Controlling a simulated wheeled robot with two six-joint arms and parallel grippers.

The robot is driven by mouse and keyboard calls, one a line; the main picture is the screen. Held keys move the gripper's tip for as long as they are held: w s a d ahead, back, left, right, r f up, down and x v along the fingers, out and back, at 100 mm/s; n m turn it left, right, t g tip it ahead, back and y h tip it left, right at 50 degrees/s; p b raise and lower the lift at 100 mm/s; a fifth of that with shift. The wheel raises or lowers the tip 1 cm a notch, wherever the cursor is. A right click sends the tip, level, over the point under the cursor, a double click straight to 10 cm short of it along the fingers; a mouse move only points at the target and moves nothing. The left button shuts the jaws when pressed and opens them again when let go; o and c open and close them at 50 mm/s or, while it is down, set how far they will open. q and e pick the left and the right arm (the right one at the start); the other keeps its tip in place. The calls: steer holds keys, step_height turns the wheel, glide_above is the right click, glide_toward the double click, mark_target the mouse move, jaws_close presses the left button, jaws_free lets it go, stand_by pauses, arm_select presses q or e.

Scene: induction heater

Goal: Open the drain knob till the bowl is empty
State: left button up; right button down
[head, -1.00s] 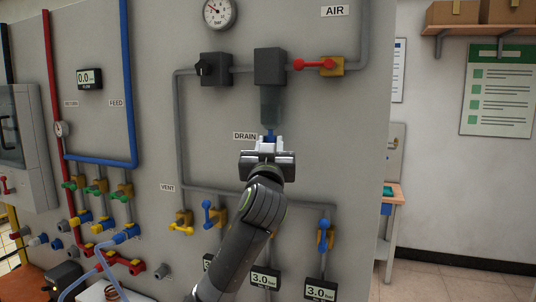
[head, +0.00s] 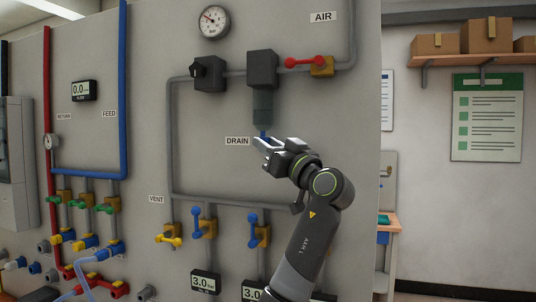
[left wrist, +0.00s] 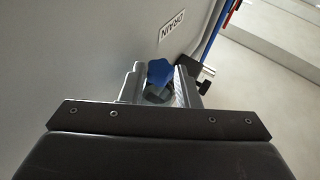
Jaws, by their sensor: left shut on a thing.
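The bowl (head: 263,105) is a dark translucent cylinder under a black block on the pipe. Its fluid level cannot be made out. The drain knob (head: 263,133) is a small blue piece at the bowl's bottom, beside the DRAIN label (head: 237,141). In the left wrist view the blue lobed knob (left wrist: 159,72) sits between my two fingers. My left gripper (head: 263,147) is shut on the knob, its fingers on either side of it. In the head view it partly hides the knob. My right gripper is not in view.
A black regulator (head: 209,73) and a red-handled valve (head: 321,65) flank the bowl's block. A dial gauge (head: 213,21) is above. Blue-handled valves and a yellow-handled valve (head: 168,237) line the pipe below. The panel face around the knob is mostly clear.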

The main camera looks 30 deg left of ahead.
arm_select(q)
steer(key=shift+g, duration=0.4)
steer(key=o, duration=1)
steer(key=shift+c, duration=0.2)
steer(key=shift+s+r, duration=0.15)
